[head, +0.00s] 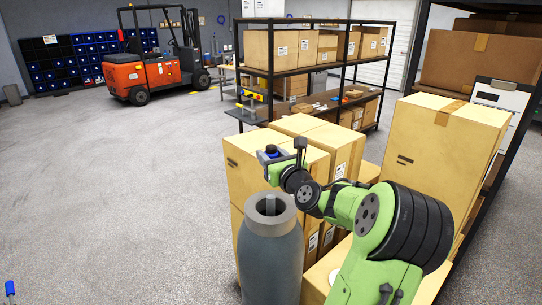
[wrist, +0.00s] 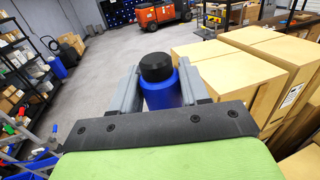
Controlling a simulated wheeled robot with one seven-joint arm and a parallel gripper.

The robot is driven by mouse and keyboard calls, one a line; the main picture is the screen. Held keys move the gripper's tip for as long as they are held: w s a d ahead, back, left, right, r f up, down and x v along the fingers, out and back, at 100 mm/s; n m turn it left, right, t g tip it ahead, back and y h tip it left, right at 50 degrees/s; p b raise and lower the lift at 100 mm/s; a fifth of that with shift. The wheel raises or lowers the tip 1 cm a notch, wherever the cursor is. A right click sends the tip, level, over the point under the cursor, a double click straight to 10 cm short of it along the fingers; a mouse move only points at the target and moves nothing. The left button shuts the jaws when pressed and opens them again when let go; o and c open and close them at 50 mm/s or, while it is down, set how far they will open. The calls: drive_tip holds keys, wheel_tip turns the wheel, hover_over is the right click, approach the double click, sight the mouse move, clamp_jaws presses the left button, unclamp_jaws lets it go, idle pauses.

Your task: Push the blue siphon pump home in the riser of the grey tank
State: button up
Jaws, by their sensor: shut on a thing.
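The grey tank (head: 269,258) stands upright at the bottom centre of the head view. Its pale round top has a dark opening, and a thin grey upright piece (head: 270,206) shows inside it. My gripper (wrist: 161,92) is shut on the blue siphon pump (wrist: 164,94), with one grey finger on each side of its body. The pump's black cap points up and away in the wrist view. In the head view the pump (head: 271,149) appears above the tank's opening in the picture, apart from it. The pump's lower end is hidden, and the tank is not visible in the wrist view.
Stacked cardboard boxes (head: 250,165) stand close behind and right of the tank. A black shelf (head: 300,72) with boxes is farther back. An orange forklift (head: 140,73) is at the far left.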

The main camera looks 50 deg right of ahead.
sight(271, 195)
wheel_tip(271, 195, down, 5)
drive_tip(key=b, duration=0.3)
drive_tip(key=shift+r, duration=0.15)
drive_tip(key=shift+w+f, duration=0.15)
drive_tip(key=shift+f, duration=0.4)
drive_tip(key=shift+d+r, duration=0.1)
drive_tip(key=shift+r, duration=0.15)
drive_tip(key=shift+p, duration=0.6)
drive_tip(key=shift+f+b, duration=2)
drive_tip(key=shift+f, duration=0.95)
